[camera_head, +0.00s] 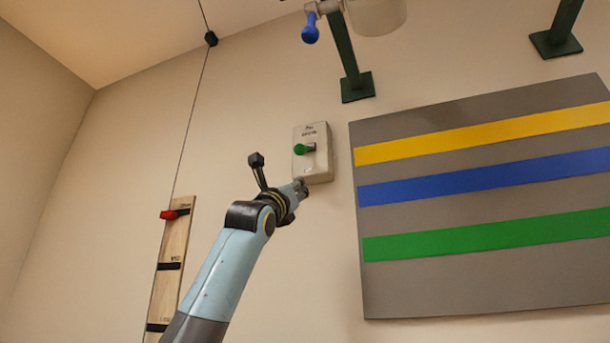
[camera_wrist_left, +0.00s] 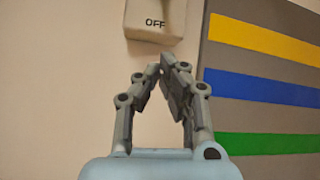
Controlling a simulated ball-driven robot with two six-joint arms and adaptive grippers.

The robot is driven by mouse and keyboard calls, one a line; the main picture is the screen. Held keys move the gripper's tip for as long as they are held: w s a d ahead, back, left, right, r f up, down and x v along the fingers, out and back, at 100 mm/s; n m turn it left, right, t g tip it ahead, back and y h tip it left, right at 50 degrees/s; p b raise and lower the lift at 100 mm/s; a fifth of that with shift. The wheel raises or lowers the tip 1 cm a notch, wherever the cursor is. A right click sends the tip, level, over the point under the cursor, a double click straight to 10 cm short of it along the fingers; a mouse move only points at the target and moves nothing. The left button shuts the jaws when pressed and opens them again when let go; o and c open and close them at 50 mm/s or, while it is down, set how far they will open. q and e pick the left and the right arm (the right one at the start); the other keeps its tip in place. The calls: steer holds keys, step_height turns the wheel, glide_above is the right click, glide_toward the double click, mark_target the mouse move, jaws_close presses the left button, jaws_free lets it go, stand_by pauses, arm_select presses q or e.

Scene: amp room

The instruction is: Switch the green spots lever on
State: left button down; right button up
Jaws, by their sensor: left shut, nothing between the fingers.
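A pale switch box (camera_head: 320,166) is fixed on the wall. Its lever with a green knob (camera_head: 300,149) sticks out from the middle of the box, toward the left. The lettering at the top of the box is too small to read surely. My left gripper (camera_head: 301,185) is at the lower left corner of the box, below the green knob. In the left wrist view my left gripper (camera_wrist_left: 168,70) is shut and empty, with its fingertips just below the box's lower part (camera_wrist_left: 155,12), marked OFF. The lever is out of that view. My right gripper is not in view.
A grey panel (camera_head: 390,280) with yellow, blue and green stripes is on the wall to the right. A wooden board (camera_head: 175,250) with a red lever (camera_head: 174,214) is on the left, under a cord. A blue knob (camera_head: 310,30) hangs above.

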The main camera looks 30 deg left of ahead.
mark_target(313, 175)
arm_select(q)
steer(key=p+x, duration=0.4)
steer(key=x, duration=0.6)
steer(key=shift+r, duration=0.3)
steer(key=s, duration=0.1)
steer(key=s+r, duration=0.1)
steer(key=s, duration=0.1)
steer(key=shift+s+r, duration=0.2)
steer(key=shift+r, duration=0.05)
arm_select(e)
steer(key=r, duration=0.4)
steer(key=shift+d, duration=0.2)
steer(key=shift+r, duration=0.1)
